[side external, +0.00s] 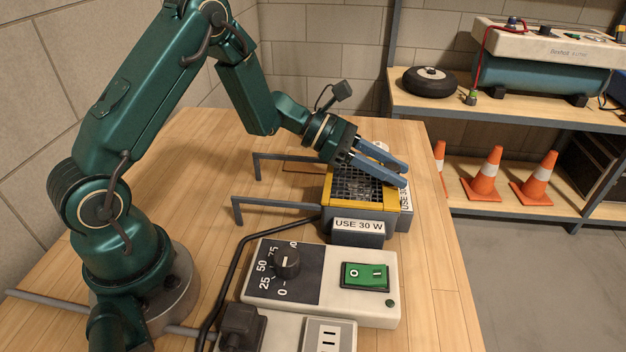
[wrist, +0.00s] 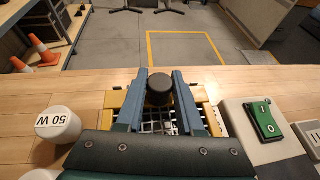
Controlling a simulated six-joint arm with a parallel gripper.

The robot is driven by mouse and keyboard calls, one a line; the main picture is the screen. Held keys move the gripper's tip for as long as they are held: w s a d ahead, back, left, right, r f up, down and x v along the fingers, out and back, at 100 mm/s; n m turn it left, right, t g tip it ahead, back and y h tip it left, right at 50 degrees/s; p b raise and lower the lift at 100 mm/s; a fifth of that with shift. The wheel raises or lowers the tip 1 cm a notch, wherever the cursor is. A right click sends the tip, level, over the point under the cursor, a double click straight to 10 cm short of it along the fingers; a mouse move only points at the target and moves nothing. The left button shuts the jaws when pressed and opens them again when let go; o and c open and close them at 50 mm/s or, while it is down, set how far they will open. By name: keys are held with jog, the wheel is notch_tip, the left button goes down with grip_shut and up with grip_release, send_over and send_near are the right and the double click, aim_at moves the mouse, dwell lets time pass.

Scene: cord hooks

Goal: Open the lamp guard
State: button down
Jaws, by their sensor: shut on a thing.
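The lamp guard (side external: 358,203) is a yellow frame with dark wire mesh. It lies flat over the top of a grey lamp box (side external: 345,240) labelled "USE 30 W". In the wrist view the guard's yellow frame (wrist: 115,99) and mesh show below and between my fingers. A round black knob (wrist: 160,90) stands at the guard's far edge. My gripper (side external: 406,175) reaches over the guard from the left, its two blue fingers shut on the knob, one on each side. In the side view the fingers hide the knob. Something pale shows under the mesh.
A white "50 W" piece (wrist: 58,125) stands beside the box. A control unit (side external: 300,312) with a dial (side external: 287,262) and green rocker switch (side external: 364,276) sits in front. Two grey bracket hooks, the nearer (side external: 270,204), stand left of the box. A black cord (side external: 232,262) runs nearby.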

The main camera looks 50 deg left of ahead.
dwell(0.8)
jog(key=s+a, duration=0.9)
jog(key=shift+s+a, duration=0.25)
jog(key=shift+a, duration=0.1)
jog(key=c, duration=0.5)
grip_release()
jog(key=v, duration=0.5)
jog(key=shift+s, duration=0.1)
